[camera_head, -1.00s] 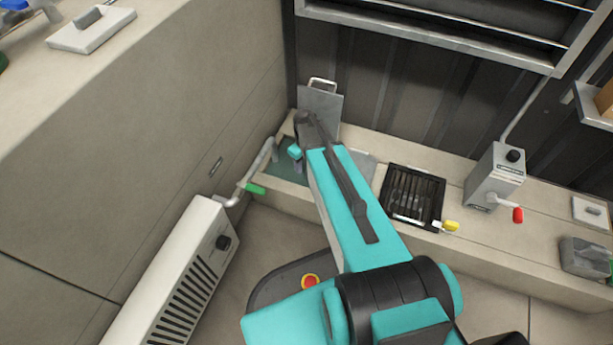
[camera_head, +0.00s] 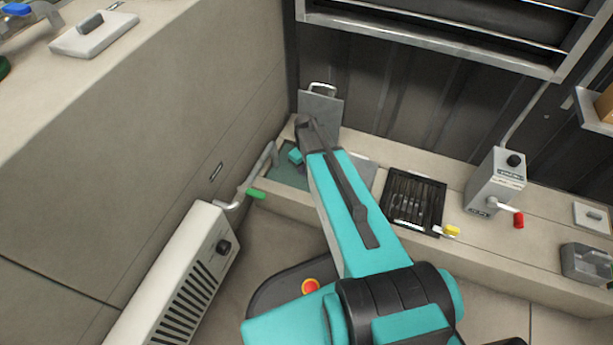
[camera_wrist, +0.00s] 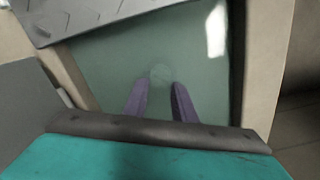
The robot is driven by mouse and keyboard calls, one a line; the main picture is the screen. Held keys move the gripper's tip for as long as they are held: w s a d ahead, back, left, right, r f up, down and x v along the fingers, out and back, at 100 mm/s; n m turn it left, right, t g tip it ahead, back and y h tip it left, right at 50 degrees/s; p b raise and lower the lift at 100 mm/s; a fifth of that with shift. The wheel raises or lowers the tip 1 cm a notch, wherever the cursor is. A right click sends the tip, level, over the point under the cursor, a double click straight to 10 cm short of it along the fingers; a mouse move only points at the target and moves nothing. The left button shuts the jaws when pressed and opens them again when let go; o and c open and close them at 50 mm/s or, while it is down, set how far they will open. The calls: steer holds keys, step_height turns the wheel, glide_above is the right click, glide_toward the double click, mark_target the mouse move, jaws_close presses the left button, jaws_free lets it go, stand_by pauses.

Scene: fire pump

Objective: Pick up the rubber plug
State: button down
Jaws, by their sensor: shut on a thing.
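The rubber plug (camera_wrist: 160,73) shows in the wrist view as a faint, pale round shape between the tips of my gripper (camera_wrist: 160,86). Its outline is blurred by the greenish water in the basin (camera_wrist: 105,65). The two purple fingers are shut on it, one on each side. Whether it is clear of the basin floor I cannot tell. In the head view the basin (camera_head: 288,177) lies in the counter's left corner, and my arm hides the fingers and the plug.
A grey upright plate with a handle (camera_head: 320,108) stands behind the basin. A bent pipe with a green handle (camera_head: 257,194) is at its left. A dark grille (camera_head: 413,200) and a grey box with a red lever (camera_head: 495,182) are to the right.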

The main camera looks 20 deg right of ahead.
steer(key=shift+r, duration=0.15)
step_height(320, 180, up, 10)
steer(key=p, duration=0.4)
steer(key=shift+a, duration=0.1)
stand_by(0.6)
steer(key=s+a+r+m+p, duration=0.1)
steer(key=a+r+p, duration=0.3)
steer(key=r+p, duration=0.6)
steer(key=s+a+r+m+p, duration=0.1)
steer(key=a+r+p, duration=0.3)
steer(key=r+p, duration=0.7)
steer(key=s+a+r+m+p, duration=0.1)
steer(key=a+r+p, duration=0.3)
steer(key=r+p, duration=0.7)
step_height(320, 180, up, 18)
steer(key=shift+a+f+m, duration=0.25)
steer(key=shift+a+m, duration=0.1)
steer(key=shift+m, duration=0.35)
steer(key=shift+s, duration=0.2)
